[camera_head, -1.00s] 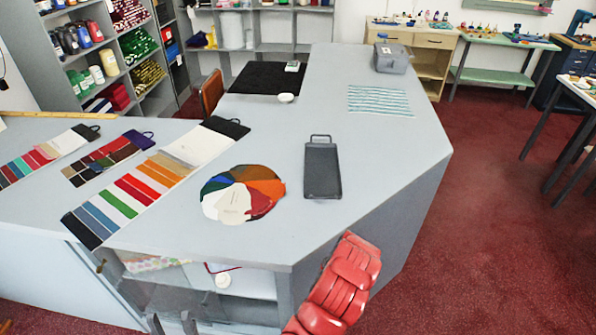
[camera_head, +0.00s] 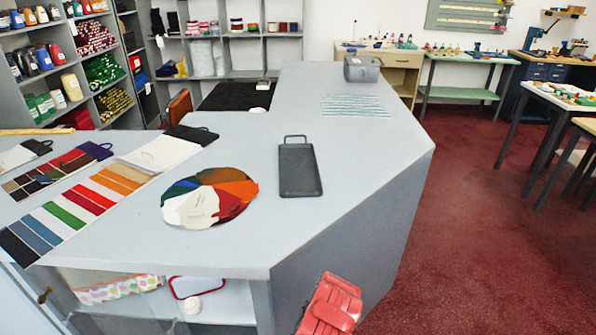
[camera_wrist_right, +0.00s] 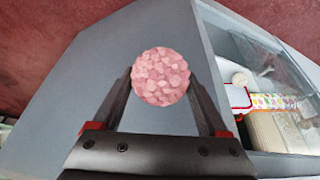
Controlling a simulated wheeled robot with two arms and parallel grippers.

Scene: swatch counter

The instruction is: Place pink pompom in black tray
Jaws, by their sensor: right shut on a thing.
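The pink pompom (camera_wrist_right: 160,76) is round and knobbly and sits between the fingertips of my right gripper (camera_wrist_right: 161,82) in the right wrist view. The gripper is shut on it, with the grey side of the counter behind. In the head view only a red part of my right arm shows at the bottom, below the counter's front edge; its fingers and the pompom are hidden. The black tray (camera_head: 299,169) lies flat and empty on the counter, with a wire handle at its far end. My left gripper is not in view.
A fan of coloured swatches (camera_head: 210,197) lies left of the tray, with swatch strips (camera_head: 75,205) further left. A striped cloth (camera_head: 356,106) and a grey box (camera_head: 362,69) are further back. Open shelves (camera_head: 215,302) are under the counter's front edge. Counter around the tray is bare.

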